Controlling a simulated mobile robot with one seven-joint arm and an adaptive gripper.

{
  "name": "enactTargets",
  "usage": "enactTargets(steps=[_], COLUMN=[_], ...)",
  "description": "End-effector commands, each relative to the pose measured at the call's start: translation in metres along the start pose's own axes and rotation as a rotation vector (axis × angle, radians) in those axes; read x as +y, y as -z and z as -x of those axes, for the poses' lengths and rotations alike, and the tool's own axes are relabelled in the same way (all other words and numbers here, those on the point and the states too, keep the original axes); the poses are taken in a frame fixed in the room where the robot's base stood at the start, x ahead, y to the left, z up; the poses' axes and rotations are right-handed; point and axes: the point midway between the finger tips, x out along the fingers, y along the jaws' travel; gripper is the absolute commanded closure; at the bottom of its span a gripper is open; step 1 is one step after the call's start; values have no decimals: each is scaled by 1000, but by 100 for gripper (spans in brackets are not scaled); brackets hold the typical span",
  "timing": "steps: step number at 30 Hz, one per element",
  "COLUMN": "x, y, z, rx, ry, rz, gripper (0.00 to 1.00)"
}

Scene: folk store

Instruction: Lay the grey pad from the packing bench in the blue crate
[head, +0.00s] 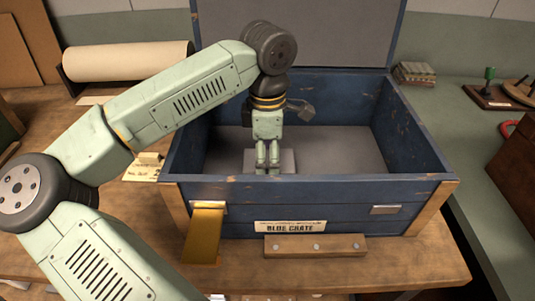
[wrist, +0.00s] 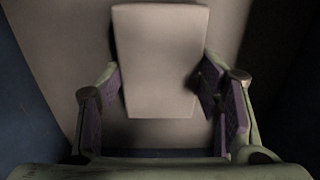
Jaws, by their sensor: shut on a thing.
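The blue crate (head: 330,192) stands open on the wooden bench, its lid raised at the back and its floor lined in grey. My gripper (head: 267,168) points down inside the crate, close behind the front wall. It is shut on the grey pad (head: 289,158), a light flat slab. In the wrist view the pad (wrist: 160,60) lies between the two purple-lined fingers of the gripper (wrist: 160,95) and reaches out beyond them. The front wall hides the pad's lower part in the head view. I cannot tell whether the pad touches the crate floor.
A brass strap (head: 203,235) hangs on the crate's front left. A paper roll (head: 125,60) lies at the back left, and a small card (head: 143,170) lies left of the crate. A stack of books (head: 414,73) sits at the back right. The crate floor right of my gripper is clear.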

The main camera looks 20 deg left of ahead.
Motion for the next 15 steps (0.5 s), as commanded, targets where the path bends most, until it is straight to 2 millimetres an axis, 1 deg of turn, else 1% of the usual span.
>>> enactTargets(steps=[6, 7, 15], x=[0, 0, 0], y=[0, 0, 0], z=[-5, -4, -3], rx=[1, 1, 0], ry=[0, 0, 0], rz=[0, 0, 0], gripper=[56, 40, 22])
